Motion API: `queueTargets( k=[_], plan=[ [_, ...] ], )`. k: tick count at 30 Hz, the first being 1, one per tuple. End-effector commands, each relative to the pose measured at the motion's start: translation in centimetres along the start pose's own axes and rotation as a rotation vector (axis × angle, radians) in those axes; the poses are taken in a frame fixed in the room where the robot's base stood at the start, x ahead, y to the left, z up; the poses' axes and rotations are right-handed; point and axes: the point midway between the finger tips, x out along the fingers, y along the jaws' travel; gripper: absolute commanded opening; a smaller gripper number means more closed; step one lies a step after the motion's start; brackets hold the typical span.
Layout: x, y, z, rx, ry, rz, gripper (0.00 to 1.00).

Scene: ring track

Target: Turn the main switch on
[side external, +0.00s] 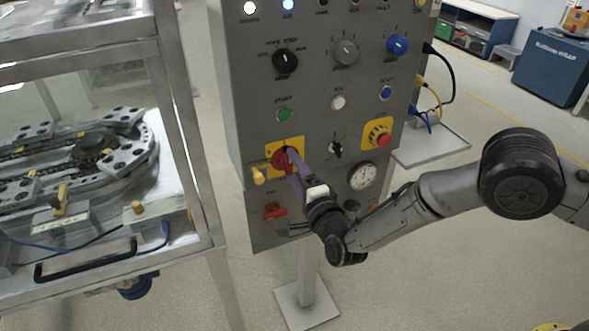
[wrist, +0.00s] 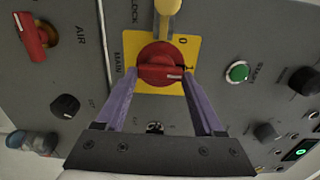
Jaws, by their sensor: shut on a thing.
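The main switch is a red rotary knob on a yellow plate, low on the left of the grey panel in the side view. In the wrist view the red knob (wrist: 158,62) sits on its yellow plate (wrist: 187,50), marked 0 and 1. Its grip bar lies across the picture, and its white mark is on the right, near the 1. My gripper (side external: 289,158) reaches the switch from the lower right. In the wrist view the purple fingers of my gripper (wrist: 160,76) are shut on the knob, one on each side. The fingers partly hide the switch in the side view.
A yellow lock peg (side external: 258,175) projects close beside the switch. A red air handle (side external: 274,211) is below it. The green start button (side external: 284,115), black selector (side external: 335,150) and gauge (side external: 363,176) are nearby. A glazed machine with a ring track (side external: 130,150) stands left.

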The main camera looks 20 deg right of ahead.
Motion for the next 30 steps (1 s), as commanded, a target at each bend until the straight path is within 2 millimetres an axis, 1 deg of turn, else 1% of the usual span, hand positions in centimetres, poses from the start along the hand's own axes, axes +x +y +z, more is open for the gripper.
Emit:
queueTargets(
  k=[2, 3, 7, 8, 15, 19, 23, 30],
  plan=[
    [-0.1, 0.1, 0.0, 0.002, 0.0, 0.002, 0.14],
    [-0.1, 0.1, 0.0, 0.002, 0.0, 0.002, 0.75],
    [-0.1, 0.1, 0.0, 0.001, 0.0, 0.002, 0.99],
    [-0.1, 0.1, 0.0, 0.001, 0.0, 0.002, 1.0],
    [-0.1, 0.0, 0.0, 0.0, 0.0, 0.001, 1.0],
    [-1.1, 0.0, 0.1, 0.0, -0.002, 0.001, 1.0],
    [-3.4, 0.0, 0.1, 0.0, -0.004, 0.001, 1.0],
    [-8.7, 0.0, 0.1, 0.0, -0.005, 0.002, 1.0]
  ],
)
